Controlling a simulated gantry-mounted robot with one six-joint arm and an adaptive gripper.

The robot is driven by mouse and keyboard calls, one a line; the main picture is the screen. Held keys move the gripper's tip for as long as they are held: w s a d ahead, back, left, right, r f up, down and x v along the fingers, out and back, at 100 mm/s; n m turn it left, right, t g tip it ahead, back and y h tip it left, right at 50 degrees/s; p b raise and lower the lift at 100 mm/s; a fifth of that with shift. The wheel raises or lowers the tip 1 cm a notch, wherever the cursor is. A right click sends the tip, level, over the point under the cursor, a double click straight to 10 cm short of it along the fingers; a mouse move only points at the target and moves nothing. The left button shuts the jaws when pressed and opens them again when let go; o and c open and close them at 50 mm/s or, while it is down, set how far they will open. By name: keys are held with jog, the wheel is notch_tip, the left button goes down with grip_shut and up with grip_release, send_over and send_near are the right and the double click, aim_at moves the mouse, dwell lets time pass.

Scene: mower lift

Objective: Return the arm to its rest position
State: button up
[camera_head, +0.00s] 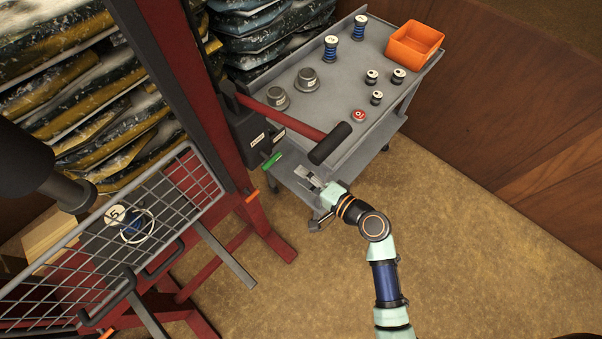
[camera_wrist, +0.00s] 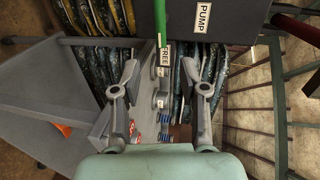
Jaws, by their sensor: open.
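My gripper (camera_head: 311,179) is open and empty at the cart's front side, just below and right of a green lever (camera_head: 272,160). Its two spread fingers also show in the wrist view (camera_wrist: 162,78). There the green lever (camera_wrist: 155,42) comes down between them from the top, near a label reading FREE. I see no finger touching the lever, though the gap is hard to judge. The black pump box (camera_head: 250,134) carries a long red handle (camera_head: 285,121) with a black grip. Its PUMP label shows in the wrist view (camera_wrist: 203,17).
A grey cart (camera_head: 318,109) holds several spools, weights and an orange bin (camera_head: 414,45). A red lift frame (camera_head: 190,85) and a wire mesh panel (camera_head: 175,197) stand at left. Stacked bags fill shelves behind. The brown floor (camera_head: 480,255) at right is clear.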

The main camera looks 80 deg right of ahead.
dwell(0.4)
jog(key=w+a+r+n+y, duration=0.4)
jog(key=w+a+r+n, duration=0.2)
jog(key=w+a+n, duration=0.5)
jog(key=w+a+r+n+y, duration=0.45)
jog(key=w+a+n, duration=0.35)
jog(key=a, duration=0.5)
jog(key=a+r+n, duration=0.5)
jog(key=a+r, duration=0.3)
jog(key=a, duration=0.4)
notch_tip(320, 180, up, 29)
jog(key=p, duration=2.9)
jog(key=shift+d+g, duration=0.3)
